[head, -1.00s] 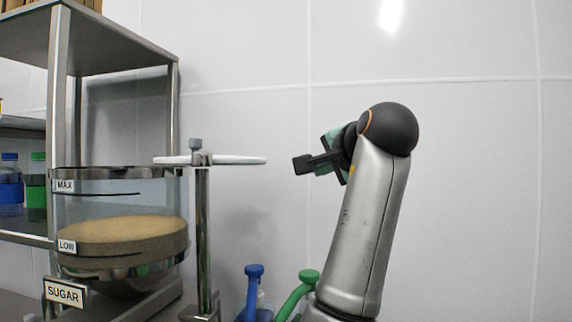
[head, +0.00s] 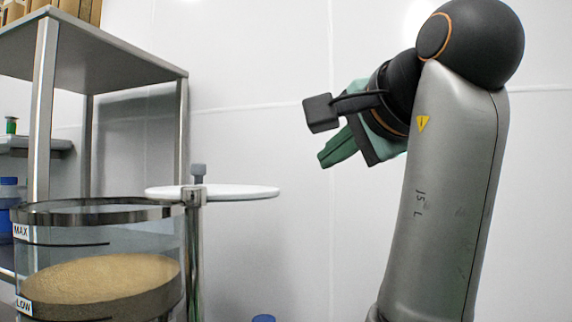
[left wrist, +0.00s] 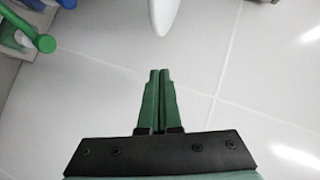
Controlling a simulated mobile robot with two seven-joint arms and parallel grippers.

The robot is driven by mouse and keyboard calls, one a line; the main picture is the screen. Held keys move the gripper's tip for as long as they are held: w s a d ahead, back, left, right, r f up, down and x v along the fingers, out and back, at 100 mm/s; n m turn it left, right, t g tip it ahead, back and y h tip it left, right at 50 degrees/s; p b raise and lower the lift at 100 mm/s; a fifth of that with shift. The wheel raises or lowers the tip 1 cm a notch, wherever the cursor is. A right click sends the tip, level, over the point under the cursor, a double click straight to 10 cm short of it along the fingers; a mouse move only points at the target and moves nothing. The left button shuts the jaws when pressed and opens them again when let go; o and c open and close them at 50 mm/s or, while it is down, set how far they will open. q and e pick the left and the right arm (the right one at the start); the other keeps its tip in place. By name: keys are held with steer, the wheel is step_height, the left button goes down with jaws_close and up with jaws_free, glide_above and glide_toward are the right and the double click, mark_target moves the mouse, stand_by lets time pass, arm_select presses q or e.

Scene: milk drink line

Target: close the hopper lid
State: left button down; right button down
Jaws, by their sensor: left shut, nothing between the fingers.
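The sugar hopper (head: 100,238) is a clear round container with a dark metal rim at the left of the head view, with tan sugar inside. The white hopper lid (head: 245,192) is a flat disc swung out to the right on a metal post, so the hopper's top is uncovered. A white edge, likely the lid (left wrist: 164,14), shows at the top of the left wrist view. My left gripper (head: 324,159) is right of the lid and higher in the picture, apart from it. Its green fingers (left wrist: 159,72) are together and empty. My right gripper is out of view.
A metal shelf unit (head: 110,57) stands behind the hopper, with boxes on top and bottles at the left. A green-headed item (left wrist: 45,43) and blue ones show at the wrist view's top left. A tiled wall closes the back.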

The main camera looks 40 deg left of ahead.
arm_select(q)
steer(key=w+a+f+p, duration=0.1)
steer(key=a+f+p, duration=0.1)
steer(key=a, duration=0.3)
steer(key=w+a+f+p, duration=0.2)
steer(key=a+p, duration=0.1)
steer(key=a, duration=0.2)
steer(key=shift+w+a+f, duration=0.15)
steer(key=shift+w, duration=0.1)
steer(key=shift+w, duration=0.1)
